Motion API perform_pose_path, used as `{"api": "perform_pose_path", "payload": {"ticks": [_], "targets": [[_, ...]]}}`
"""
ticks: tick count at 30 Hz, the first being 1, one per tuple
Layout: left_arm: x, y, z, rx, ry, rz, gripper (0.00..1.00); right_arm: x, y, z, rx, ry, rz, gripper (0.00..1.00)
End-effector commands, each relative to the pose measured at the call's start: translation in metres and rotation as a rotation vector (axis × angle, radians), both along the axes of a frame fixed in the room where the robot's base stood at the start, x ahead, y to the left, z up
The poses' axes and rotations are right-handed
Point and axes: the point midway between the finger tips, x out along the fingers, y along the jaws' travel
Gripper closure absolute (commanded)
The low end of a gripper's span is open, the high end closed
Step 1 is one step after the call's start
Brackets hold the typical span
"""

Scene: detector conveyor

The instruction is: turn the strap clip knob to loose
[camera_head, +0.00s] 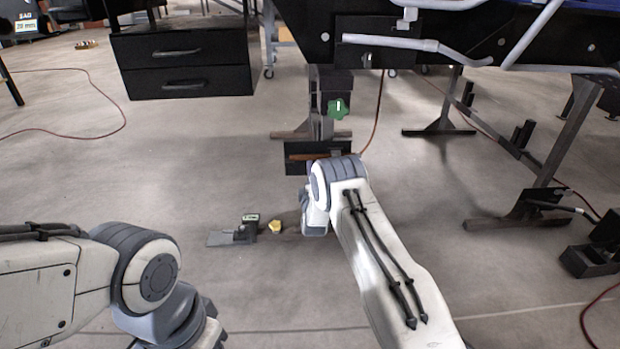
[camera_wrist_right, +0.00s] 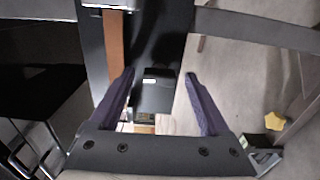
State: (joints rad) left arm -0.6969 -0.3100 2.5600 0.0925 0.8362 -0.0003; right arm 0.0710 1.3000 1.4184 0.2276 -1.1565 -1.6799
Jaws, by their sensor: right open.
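In the right wrist view, a dark block with a short white mark (camera_wrist_right: 150,82) shows between the fingers of my right gripper (camera_wrist_right: 160,82). It may be the strap clip knob; I cannot tell for sure. My right gripper is open and empty, with its two purple fingers apart on either side of the block. A brown strap (camera_wrist_right: 114,50) runs along a black plate to the left of the block. In the head view, the brown strap (camera_head: 310,157) lies on the black plate (camera_head: 296,168), just beyond my right wrist. My left arm shows at lower left, but its gripper is out of view.
A green knob with a white mark (camera_head: 337,108) sits on the post above the plate. A yellow knob (camera_head: 275,226) is on a clamp near the floor, left of my right wrist. A black frame with grey tubes (camera_head: 390,42) hangs overhead. Open floor lies at left.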

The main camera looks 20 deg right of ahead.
Motion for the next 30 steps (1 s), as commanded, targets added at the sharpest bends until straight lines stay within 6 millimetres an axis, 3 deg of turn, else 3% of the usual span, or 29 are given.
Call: {"api": "perform_pose_path", "payload": {"ticks": [5, 18, 30], "targets": [[0.000, 0.000, 0.011, 0.000, 0.000, 0.000, 0.50, -0.014, 0.004, 0.003, 0.001, 0.003, 0.000, 0.19], [0.000, 0.000, 0.046, 0.000, 0.000, 0.000, 0.50, -0.090, 0.027, 0.001, -0.001, 0.004, 0.002, 0.19], [0.000, 0.000, 0.048, 0.000, 0.000, 0.000, 0.50, -0.101, 0.029, 0.000, 0.000, 0.001, 0.001, 0.19]]}}
